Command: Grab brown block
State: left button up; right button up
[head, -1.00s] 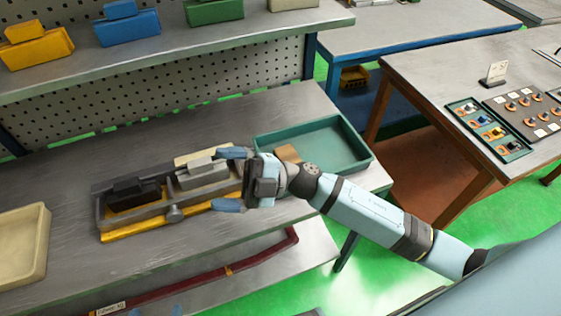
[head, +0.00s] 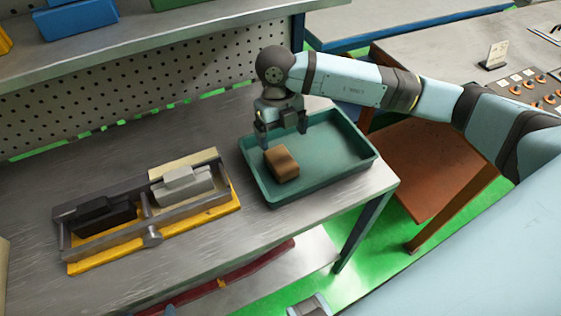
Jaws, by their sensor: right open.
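The brown block (head: 282,165) lies in the left part of the green tray (head: 330,182) on the grey workbench. My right gripper (head: 284,138) is over the tray, pointing down, just behind and above the block in the head view. Its two fingers are spread apart, and nothing shows between them. I cannot tell the exact height of the fingertips above the block. A small part of what may be my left gripper (head: 309,306) shows at the bottom edge, too cut off to read.
Left of the tray, a fixture with a yellow base (head: 150,250) holds a black block (head: 105,217) and a light grey block (head: 184,184). A perforated panel (head: 190,75) and a shelf (head: 190,38) with coloured blocks stand behind.

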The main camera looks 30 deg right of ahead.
aim_at(281, 158)
jog(key=f, duration=0.3)
jog(key=shift+s+f, duration=0.25)
jog(key=shift+f, duration=0.1)
jog(key=shift+a+f+p, duration=0.15)
jog(key=shift+f, duration=1.25)
jog(key=shift+a+f+p, duration=0.1)
jog(key=shift+f+p, duration=0.05)
jog(key=shift+f, duration=1.2)
jog(key=shift+f, duration=0.25)
jog(key=c, duration=1.1)
